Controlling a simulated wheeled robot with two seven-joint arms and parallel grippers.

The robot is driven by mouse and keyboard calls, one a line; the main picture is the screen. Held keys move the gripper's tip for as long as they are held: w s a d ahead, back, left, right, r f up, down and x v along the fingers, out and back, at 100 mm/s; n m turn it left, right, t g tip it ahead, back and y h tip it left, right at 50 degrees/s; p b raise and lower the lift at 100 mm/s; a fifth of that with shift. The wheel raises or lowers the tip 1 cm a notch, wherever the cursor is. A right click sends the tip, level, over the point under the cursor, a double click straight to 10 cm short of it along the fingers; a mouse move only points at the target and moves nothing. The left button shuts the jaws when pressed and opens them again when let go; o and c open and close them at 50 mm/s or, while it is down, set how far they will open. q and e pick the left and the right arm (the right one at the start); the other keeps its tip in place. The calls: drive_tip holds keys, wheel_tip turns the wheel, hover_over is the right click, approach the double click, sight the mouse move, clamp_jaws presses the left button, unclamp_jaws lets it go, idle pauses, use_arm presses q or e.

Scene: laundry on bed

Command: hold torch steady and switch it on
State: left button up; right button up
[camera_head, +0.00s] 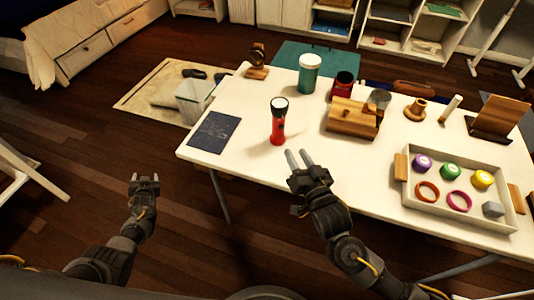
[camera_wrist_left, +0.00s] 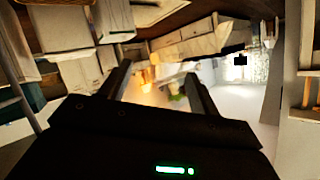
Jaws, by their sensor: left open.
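The torch (camera_head: 277,128) is red and black with a pale lens at its top. It stands upright on the white table (camera_head: 245,160), near the front left part. My right gripper (camera_head: 299,154) is just in front and to the right of the torch at the table's front edge, apart from it, its two fingers spread and empty. My left gripper (camera_head: 143,178) is off the table to the left, over the floor. In the left wrist view my left gripper (camera_wrist_left: 160,88) shows its fingers apart with nothing held between them. The torch's switch is too small to make out.
A dark booklet (camera_head: 214,132) lies left of the torch. A tray (camera_head: 409,191) with several coloured pieces is at the front right. The tabletop around the torch is clear.

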sight(276, 134)
use_arm(q)
drive_tip(key=w+d+r+m+t, duration=0.2)
drive_tip(key=w+r+m+t, duration=0.15)
drive_tip(key=w+r, duration=0.4)
drive_tip(key=w+d+r+m+t, duration=0.2)
drive_tip(key=w+d+r+m, duration=0.15)
drive_tip(key=r, duration=0.65)
drive_tip(key=w+d+r+m+t+h, duration=0.2)
drive_tip(key=d+r+m+t+h, duration=0.2)
drive_tip(key=d+r+m, duration=0.95)
drive_tip(key=s+d+r+m+t+h, duration=0.1)
drive_tip(key=s+d+r+m+h, duration=0.15)
drive_tip(key=d+m, duration=0.45)
drive_tip(key=s+d+r+m+h, duration=0.2)
drive_tip(key=s+d+m+h, duration=0.15)
drive_tip(key=d, duration=0.65)
drive_tip(key=s+d+f+m+g, duration=0.1)
drive_tip(key=s+d+f+m, duration=0.2)
drive_tip(key=d, duration=0.1)
drive_tip(key=s+d+f+m+g, duration=0.2)
drive_tip(key=s+d+f, duration=0.1)
drive_tip(key=d+f, duration=0.1)
drive_tip(key=s+d+f+m+g+h, duration=0.1)
drive_tip(key=s+d+f+m, duration=0.2)
drive_tip(key=d, duration=0.3)
drive_tip(key=shift+s+f+m+g, duration=0.3)
drive_tip(key=shift+f+g, duration=0.05)
drive_tip(key=x, duration=1.1)
drive_tip(key=shift+s, duration=0.1)
